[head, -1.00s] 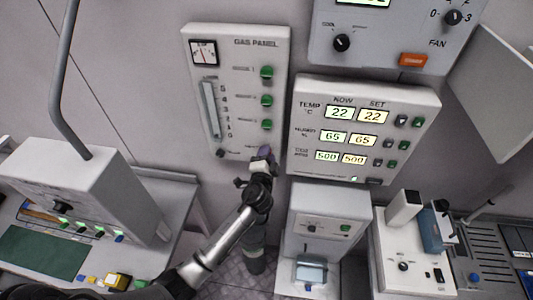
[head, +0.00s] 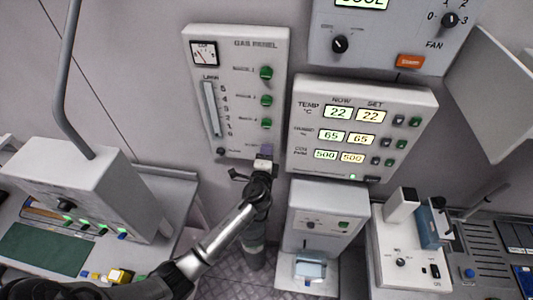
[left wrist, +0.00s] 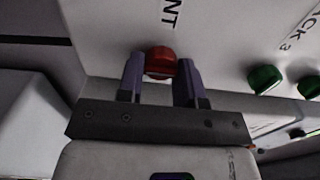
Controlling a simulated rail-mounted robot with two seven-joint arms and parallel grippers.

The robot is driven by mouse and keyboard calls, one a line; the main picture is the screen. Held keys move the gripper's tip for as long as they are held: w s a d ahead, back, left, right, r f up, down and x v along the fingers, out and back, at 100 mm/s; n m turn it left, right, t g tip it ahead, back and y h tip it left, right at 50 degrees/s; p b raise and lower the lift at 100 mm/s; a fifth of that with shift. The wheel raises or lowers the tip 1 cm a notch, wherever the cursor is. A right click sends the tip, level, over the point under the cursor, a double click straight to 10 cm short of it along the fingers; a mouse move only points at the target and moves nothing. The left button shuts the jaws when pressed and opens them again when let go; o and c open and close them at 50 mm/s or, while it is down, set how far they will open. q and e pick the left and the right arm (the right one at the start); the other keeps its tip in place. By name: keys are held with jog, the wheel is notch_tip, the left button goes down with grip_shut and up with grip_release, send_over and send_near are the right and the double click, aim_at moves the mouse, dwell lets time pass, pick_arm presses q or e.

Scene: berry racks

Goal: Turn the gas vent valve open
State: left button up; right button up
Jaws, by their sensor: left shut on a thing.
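The gas panel (head: 238,128) is a white box on the wall with a dial, a flow gauge and a column of green valve knobs. The red vent valve knob (left wrist: 160,60) shows in the left wrist view, beside lettering ending in "NT". My left gripper (left wrist: 160,78) is shut on this red knob, with one purple finger on each side of it. In the head view my left gripper (head: 266,150) is at the lower right of the panel and hides the red knob. My right gripper is not in view.
Green rack knobs (head: 266,124) sit just above my left gripper on the panel. The climate display panel (head: 330,168) is close on the right. A white dispenser-like box (head: 318,222) stands below it. A grey box with a bent pole (head: 110,185) is at the left.

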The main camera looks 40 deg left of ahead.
pick_arm(q)
jog(key=o, duration=0.9)
jog(key=shift+b+v, duration=1.2)
jog(key=shift+v, duration=5.75)
